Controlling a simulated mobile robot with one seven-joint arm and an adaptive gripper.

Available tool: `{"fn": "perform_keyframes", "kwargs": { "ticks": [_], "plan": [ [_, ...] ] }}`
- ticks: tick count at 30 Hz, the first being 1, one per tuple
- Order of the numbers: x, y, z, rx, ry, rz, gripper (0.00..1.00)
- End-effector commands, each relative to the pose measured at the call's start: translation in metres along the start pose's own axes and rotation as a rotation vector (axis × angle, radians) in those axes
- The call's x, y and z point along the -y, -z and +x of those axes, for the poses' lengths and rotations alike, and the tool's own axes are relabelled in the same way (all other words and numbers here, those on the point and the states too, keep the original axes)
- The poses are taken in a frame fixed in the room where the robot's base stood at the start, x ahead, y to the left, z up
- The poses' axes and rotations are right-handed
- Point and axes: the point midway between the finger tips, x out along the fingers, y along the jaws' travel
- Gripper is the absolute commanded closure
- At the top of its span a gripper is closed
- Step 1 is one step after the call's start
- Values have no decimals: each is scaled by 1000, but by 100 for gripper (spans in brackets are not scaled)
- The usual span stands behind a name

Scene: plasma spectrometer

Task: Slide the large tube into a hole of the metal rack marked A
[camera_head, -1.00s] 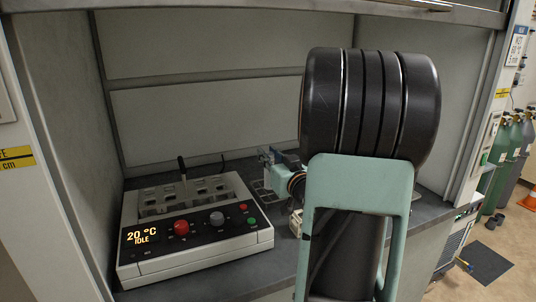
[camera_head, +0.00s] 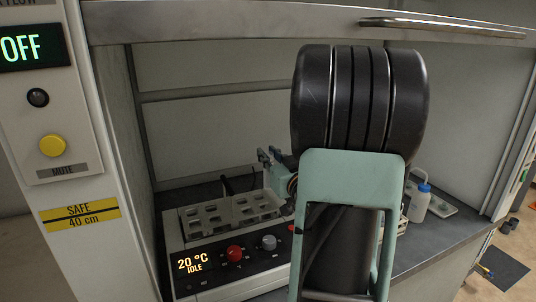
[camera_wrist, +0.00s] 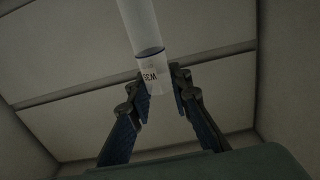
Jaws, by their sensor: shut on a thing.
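My gripper (camera_wrist: 160,82) is shut on a pale, whitish tube (camera_wrist: 142,28) in the wrist view. The tube has a dark blue ring and a label with dark print near the fingertips. Its far end runs out of the top of the picture. A grey block with several square openings (camera_head: 228,211) sits on the heater unit. I can read no letter A on it, so I cannot tell whether it is the named rack.
The heater unit (camera_head: 262,272) shows 20 °C IDLE and has knobs in front. A blue-capped bottle (camera_head: 420,204) and a pale tray (camera_head: 443,208) stand to the right on the dark bench (camera_head: 440,238). The hood's side post (camera_head: 105,215) and raised sash (camera_head: 240,22) frame the space.

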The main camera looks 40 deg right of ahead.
Motion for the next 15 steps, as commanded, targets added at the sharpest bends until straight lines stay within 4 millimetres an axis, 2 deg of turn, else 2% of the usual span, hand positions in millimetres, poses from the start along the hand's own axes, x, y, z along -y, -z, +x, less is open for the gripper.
{"fn": "perform_keyframes", "kwargs": {
  "ticks": [8, 15],
  "plan": [
    [0, 1, -1, 0, -1, 0, 100],
    [0, -12, 0, 0, 0, -1, 100]
  ]
}}
